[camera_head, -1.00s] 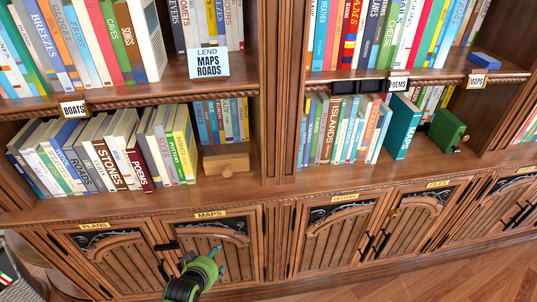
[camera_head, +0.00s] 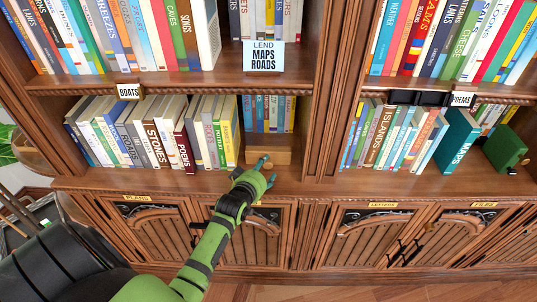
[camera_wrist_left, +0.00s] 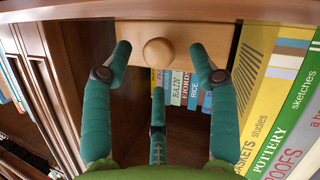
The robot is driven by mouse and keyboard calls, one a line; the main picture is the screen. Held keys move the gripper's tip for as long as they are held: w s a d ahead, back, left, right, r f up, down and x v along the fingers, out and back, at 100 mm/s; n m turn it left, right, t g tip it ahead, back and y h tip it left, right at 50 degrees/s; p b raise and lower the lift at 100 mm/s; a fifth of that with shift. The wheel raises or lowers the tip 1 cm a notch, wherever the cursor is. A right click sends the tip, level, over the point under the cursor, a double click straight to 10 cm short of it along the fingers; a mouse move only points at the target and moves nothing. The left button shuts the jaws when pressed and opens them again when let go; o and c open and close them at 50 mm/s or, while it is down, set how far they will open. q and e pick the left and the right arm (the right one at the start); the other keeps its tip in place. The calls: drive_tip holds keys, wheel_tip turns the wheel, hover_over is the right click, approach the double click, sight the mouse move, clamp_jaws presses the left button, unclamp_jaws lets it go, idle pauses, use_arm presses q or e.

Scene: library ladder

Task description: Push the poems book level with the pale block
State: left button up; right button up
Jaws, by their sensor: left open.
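The dark red POEMS book (camera_head: 184,150) stands in the lower left shelf row, its spine jutting out a little past its neighbours. Right of the row is a pale wooden block-like drawer front (camera_head: 267,152) with a round knob; I cannot tell for sure that it is the task's pale block. It also shows in the left wrist view (camera_wrist_left: 195,38), knob toward me. My left gripper (camera_head: 266,170) is in front of it, right of the POEMS book. In the wrist view the open gripper (camera_wrist_left: 160,52) has fingers on both sides of the knob; contact is unclear. My right gripper is not in view.
Several books, including STONES (camera_head: 158,145), stand tightly left of POEMS, with POTTERY (camera_head: 218,145) and others to its right. A LEND MAPS ROADS card (camera_head: 264,57) hangs above. Cabinet doors (camera_head: 150,230) are below the ledge. A shelf upright (camera_head: 325,100) stands to the right.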

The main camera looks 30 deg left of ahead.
use_arm(q)
drive_tip(key=shift+x, duration=1.2)
clamp_jaws()
drive_tip(key=shift+r, duration=0.1)
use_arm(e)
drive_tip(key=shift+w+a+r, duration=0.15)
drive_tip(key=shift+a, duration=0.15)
